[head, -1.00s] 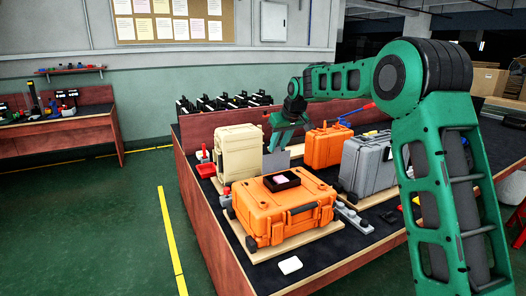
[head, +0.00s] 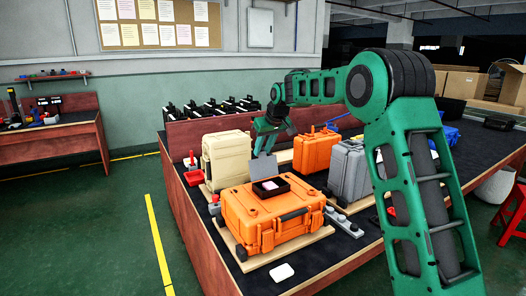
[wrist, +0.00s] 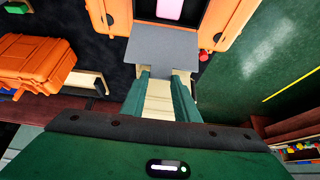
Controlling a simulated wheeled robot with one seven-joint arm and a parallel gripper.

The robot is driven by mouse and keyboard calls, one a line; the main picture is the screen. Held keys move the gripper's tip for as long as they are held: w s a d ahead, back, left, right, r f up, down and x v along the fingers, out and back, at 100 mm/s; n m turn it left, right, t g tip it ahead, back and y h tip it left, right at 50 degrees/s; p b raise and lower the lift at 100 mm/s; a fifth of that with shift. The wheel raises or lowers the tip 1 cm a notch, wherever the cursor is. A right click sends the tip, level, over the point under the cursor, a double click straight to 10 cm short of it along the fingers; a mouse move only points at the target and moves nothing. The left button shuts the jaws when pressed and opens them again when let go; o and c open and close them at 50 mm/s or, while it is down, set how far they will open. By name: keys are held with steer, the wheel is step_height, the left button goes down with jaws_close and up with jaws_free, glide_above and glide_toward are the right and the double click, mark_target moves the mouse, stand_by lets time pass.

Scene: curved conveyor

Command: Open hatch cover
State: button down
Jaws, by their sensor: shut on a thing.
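A large orange case (head: 250,222) lies on a wooden board on the table. A black-framed opening (head: 285,182) on its top holds a pale pink item, which also shows in the wrist view (wrist: 169,10). A flat grey plate (head: 264,169), which looks like the hatch cover, stands raised at the frame's far edge. The same plate fills the space ahead of the fingers in the wrist view (wrist: 165,50). My gripper (wrist: 163,77) is shut on the plate's outer edge. Whether the plate touches the frame is unclear.
A beige case (head: 226,158) stands close behind, left of my gripper. A smaller orange case (head: 315,151) and a grey case (head: 349,172) stand to the right. A grey strip with knobs (head: 343,221) and a white block (head: 282,272) lie near the orange case.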

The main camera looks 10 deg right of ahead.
steer(key=c, duration=1.5)
jaws_free()
steer(key=shift+w+d+r, duration=0.2)
steer(key=shift+r, duration=0.15)
steer(key=shift+o, duration=0.7)
steer(key=shift+s+a+f, duration=0.1)
steer(key=shift+f, duration=0.05)
steer(key=v, duration=1)
steer(key=shift+r, duration=0.2)
steer(key=shift+s, duration=0.15)
